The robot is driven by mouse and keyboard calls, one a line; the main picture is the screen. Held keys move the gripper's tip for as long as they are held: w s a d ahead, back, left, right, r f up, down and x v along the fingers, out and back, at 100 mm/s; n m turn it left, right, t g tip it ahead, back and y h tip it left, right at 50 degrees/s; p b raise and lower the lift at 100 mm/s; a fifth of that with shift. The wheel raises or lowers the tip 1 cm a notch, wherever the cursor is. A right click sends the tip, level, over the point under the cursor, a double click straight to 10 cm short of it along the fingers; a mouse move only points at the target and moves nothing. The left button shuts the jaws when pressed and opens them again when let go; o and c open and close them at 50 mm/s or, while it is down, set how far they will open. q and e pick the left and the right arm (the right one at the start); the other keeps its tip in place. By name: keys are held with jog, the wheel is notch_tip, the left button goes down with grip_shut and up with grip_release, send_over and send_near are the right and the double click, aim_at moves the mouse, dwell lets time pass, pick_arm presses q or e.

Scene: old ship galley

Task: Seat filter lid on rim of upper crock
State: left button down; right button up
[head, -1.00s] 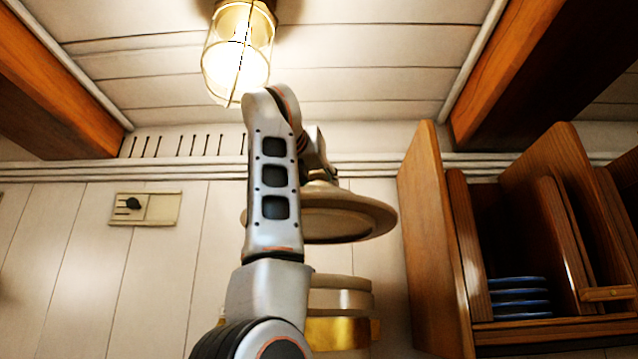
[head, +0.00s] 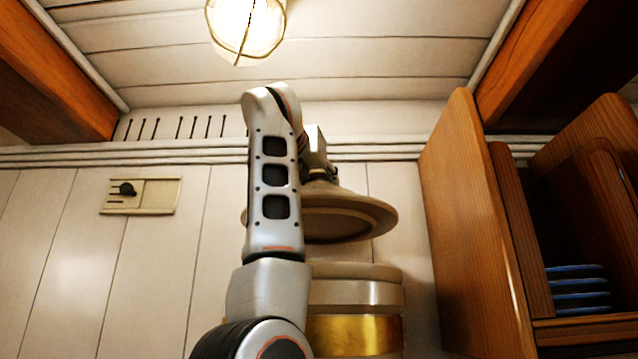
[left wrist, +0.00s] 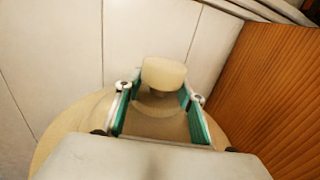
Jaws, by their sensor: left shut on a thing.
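The beige round filter lid (head: 365,222) hangs in the head view with its underside partly showing. Its left part is hidden behind my left arm. My left gripper (head: 322,170) is above the lid, mostly hidden by the arm. In the left wrist view, the gripper (left wrist: 160,100) is shut on the lid's pale knob (left wrist: 164,72), and the lid's disc (left wrist: 70,128) spreads around the fingers. The crock (head: 365,291), pale with a gold band, stands below the lid, with a visible gap between them. Its left side is hidden by my arm. My right gripper is not in view.
A wooden rack (head: 470,200) stands close on the right, with blue-edged plates (head: 578,285) inside. A caged lamp (head: 246,25) hangs overhead between wooden beams. A switch plate (head: 140,196) is on the pale panelled wall at left, where there is free room.

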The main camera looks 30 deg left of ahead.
pick_arm(q)
jog(key=shift+s+f, duration=0.1)
jog(key=shift+f, duration=2.45)
jog(key=shift+f+b, duration=0.4)
jog(key=shift+b, duration=0.15)
jog(key=shift+f, duration=0.3)
jog(key=shift+f+b, duration=0.45)
jog(key=shift+b, duration=0.2)
jog(key=shift+f, duration=0.3)
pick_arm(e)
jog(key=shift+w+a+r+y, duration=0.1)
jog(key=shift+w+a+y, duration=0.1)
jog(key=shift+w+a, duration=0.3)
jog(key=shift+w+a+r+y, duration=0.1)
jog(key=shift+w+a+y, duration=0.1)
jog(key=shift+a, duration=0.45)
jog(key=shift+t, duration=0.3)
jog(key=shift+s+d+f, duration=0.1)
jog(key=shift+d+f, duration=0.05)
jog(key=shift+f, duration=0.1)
